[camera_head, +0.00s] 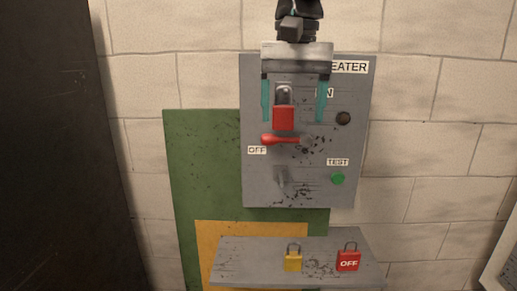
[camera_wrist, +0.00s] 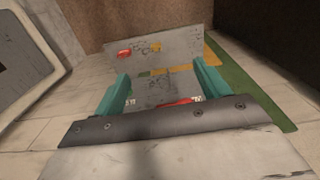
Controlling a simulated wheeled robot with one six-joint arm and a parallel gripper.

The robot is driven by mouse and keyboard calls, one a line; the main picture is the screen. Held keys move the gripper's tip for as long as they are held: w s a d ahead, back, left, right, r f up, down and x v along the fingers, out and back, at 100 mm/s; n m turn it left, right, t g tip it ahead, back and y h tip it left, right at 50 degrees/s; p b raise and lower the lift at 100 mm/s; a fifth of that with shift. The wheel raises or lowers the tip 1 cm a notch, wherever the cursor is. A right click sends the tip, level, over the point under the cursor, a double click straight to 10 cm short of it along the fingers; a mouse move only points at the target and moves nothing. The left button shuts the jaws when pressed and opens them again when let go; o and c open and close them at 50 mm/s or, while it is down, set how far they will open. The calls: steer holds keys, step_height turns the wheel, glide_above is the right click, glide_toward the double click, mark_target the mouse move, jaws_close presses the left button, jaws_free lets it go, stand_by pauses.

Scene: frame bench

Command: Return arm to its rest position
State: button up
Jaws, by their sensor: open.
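My gripper (camera_head: 293,112) is at the top of the grey heater panel (camera_head: 350,190), with its two teal fingers spread apart. A red padlock (camera_head: 283,118) with a silver shackle appears between the fingers in the head view, and I cannot tell its depth relative to them. The fingers stand to either side of it with gaps. In the wrist view my gripper (camera_wrist: 163,82) is also open, with the panel (camera_wrist: 150,92) behind it. The red lever handle (camera_head: 280,140) points left beside the OFF label (camera_head: 257,150).
A grey shelf (camera_head: 240,262) below the panel holds a yellow padlock (camera_head: 293,262) and a red OFF padlock (camera_head: 348,260). The panel has a green button (camera_head: 337,179), a dark round knob (camera_head: 343,118) and a grey switch (camera_head: 282,178). A dark surface (camera_head: 50,150) fills the left side.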

steer(key=s+d+f+t, duration=0.1)
steer(key=s+d+f, duration=1.9)
steer(key=s+f, duration=0.1)
steer(key=shift+d+f, duration=0.35)
steer(key=shift+f, duration=0.1)
